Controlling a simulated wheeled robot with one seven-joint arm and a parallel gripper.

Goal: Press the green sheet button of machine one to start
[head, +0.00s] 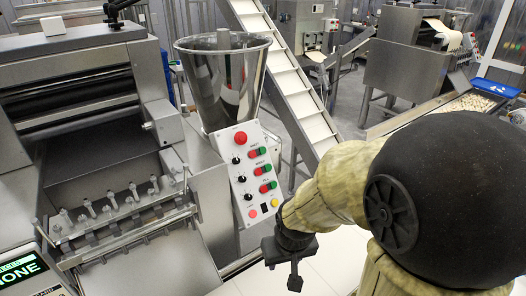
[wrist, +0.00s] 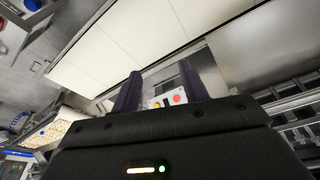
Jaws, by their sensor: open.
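The white control panel (head: 250,190) is tilted on the front of the machine with the steel hopper. It has a red mushroom button (head: 240,138), black knobs and three red-green button pairs. The upper green button (head: 262,151), middle green button (head: 267,168) and lower green button (head: 272,185) are visible; their labels are too small to read. My gripper (head: 295,275) is open and empty, below and right of the panel, apart from it. In the wrist view, the fingers (wrist: 160,70) stand apart with the panel's lower end (wrist: 165,101) visible between them; the green buttons are hidden there.
The steel hopper (head: 224,85) stands above the panel. A roller machine (head: 95,120) with a row of bolts is at left, with a dark display (head: 25,272) below. A sloped white conveyor (head: 285,75) runs behind. A tray of pasta (head: 468,103) is at right.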

